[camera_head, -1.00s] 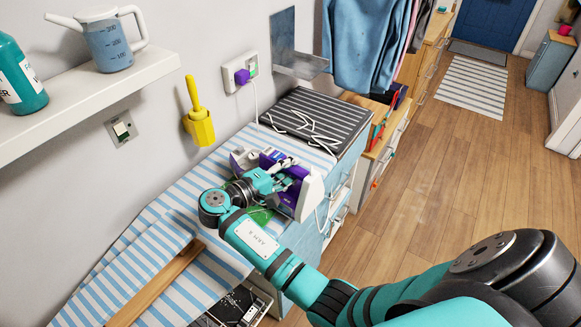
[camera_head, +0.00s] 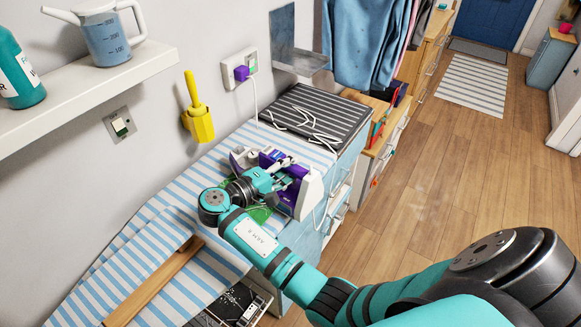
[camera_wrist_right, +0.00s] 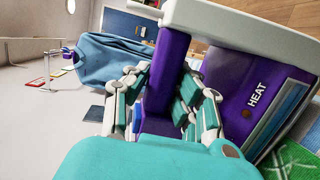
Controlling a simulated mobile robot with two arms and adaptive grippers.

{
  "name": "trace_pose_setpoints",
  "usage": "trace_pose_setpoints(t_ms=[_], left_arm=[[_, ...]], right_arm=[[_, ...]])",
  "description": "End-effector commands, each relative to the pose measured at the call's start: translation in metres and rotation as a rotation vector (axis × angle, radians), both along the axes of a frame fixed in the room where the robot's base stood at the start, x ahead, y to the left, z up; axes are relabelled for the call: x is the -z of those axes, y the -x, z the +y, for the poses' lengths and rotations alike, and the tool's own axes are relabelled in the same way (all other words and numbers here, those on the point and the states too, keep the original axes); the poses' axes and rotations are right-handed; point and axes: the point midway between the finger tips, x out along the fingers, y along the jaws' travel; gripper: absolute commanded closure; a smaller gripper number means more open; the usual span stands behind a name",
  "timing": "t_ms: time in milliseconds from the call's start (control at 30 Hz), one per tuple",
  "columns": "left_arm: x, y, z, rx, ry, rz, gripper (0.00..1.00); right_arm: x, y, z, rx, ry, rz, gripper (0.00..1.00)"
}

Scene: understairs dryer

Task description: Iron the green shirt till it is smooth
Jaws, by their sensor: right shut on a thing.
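A purple and white iron (camera_head: 300,190) is on the blue-and-white striped ironing cover (camera_head: 172,238). My right gripper (camera_head: 281,174) is shut on the iron's handle. In the right wrist view, the fingers of my right gripper (camera_wrist_right: 165,105) close around the purple handle of the iron (camera_wrist_right: 250,95), which is marked HEAT. The green shirt (camera_head: 260,213) shows only as a small patch beside and below my right gripper; my arm and the iron hide most of it. Part of the green shirt (camera_wrist_right: 296,155) shows with pale crease-like lines at the lower right of the right wrist view. My left gripper is not in view.
The white cord runs from the purple plug (camera_head: 242,73) to the dark ribbed mat (camera_head: 316,113) behind the iron. A yellow holder (camera_head: 199,122) hangs on the wall. A shelf (camera_head: 90,95) carries a jug and bottle. Open floor lies to the right.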

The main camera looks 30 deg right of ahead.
Motion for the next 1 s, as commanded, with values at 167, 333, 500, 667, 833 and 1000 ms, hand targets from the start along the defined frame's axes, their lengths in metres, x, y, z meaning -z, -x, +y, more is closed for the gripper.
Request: trace_pose_setpoints(t_ms=[167,333,500,667,833,1000], left_arm=[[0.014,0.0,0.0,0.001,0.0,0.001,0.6],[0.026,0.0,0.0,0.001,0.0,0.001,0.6],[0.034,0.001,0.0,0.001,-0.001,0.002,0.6],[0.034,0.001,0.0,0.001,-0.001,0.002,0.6],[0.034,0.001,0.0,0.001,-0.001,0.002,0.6],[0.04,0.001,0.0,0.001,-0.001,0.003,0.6]], right_arm=[[0.0,-0.016,0.007,-0.002,0.002,-0.011,1.0],[0.0,-0.032,0.014,-0.002,0.002,-0.011,1.0],[-0.002,-0.043,0.019,-0.002,0.003,-0.01,1.0],[-0.004,-0.045,0.02,-0.001,0.003,-0.009,1.0],[-0.004,-0.045,0.02,-0.001,0.003,-0.009,1.0],[-0.002,-0.049,0.022,-0.002,0.003,-0.01,1.0]])
